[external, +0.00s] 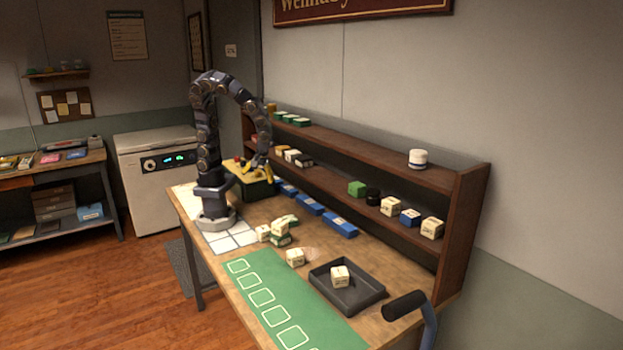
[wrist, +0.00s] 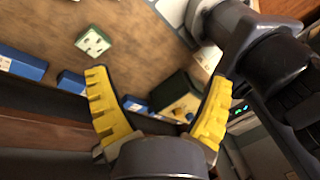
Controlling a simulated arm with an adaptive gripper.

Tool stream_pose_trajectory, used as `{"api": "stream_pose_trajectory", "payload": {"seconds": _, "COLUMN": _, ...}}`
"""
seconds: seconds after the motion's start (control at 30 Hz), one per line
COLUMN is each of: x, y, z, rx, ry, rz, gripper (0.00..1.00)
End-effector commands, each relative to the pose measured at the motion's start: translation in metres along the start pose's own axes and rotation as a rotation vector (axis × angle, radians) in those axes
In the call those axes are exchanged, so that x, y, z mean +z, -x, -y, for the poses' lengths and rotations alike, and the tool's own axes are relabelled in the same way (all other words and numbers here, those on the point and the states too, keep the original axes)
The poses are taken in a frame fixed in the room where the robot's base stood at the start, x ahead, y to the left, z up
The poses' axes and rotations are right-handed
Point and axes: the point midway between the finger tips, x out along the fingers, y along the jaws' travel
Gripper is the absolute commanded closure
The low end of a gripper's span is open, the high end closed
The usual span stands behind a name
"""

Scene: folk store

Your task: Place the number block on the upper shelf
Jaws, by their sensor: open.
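Several cream blocks with dark marks are in the external view, and I cannot tell which is the number block. One cream block (external: 340,276) lies in the black tray (external: 352,302), another (external: 296,257) is on the table beside it, and a small cluster of cream and green blocks (external: 279,232) is nearer my base. The wooden upper shelf (external: 355,150) runs along the wall. My gripper (external: 257,170) is open with yellow fingers, near the shelf's left part above a dark box with a yellow top (external: 254,188). In the wrist view my gripper (wrist: 160,76) has nothing between its fingers.
Several blocks line the lower shelf. Blue bars (external: 309,205) lie along its base. A green mat (external: 268,288) covers the table's front.

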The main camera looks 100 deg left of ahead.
Motion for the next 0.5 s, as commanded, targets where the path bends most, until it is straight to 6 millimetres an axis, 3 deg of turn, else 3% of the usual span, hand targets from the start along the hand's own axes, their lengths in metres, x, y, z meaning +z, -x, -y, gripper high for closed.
{"api": "stream_pose_trajectory", "payload": {"seconds": 0.1, "x": -0.015, "y": 0.023, "z": 0.034, "rx": 0.038, "ry": -0.382, "rz": 0.057, "gripper": 0.19}}
{"api": "stream_pose_trajectory", "payload": {"seconds": 0.3, "x": -0.031, "y": 0.041, "z": 0.085, "rx": 0.125, "ry": -1.042, "rz": 0.063, "gripper": 0.19}}
{"api": "stream_pose_trajectory", "payload": {"seconds": 0.5, "x": -0.039, "y": 0.044, "z": 0.112, "rx": 0.169, "ry": -1.445, "rz": 0.013, "gripper": 0.19}}
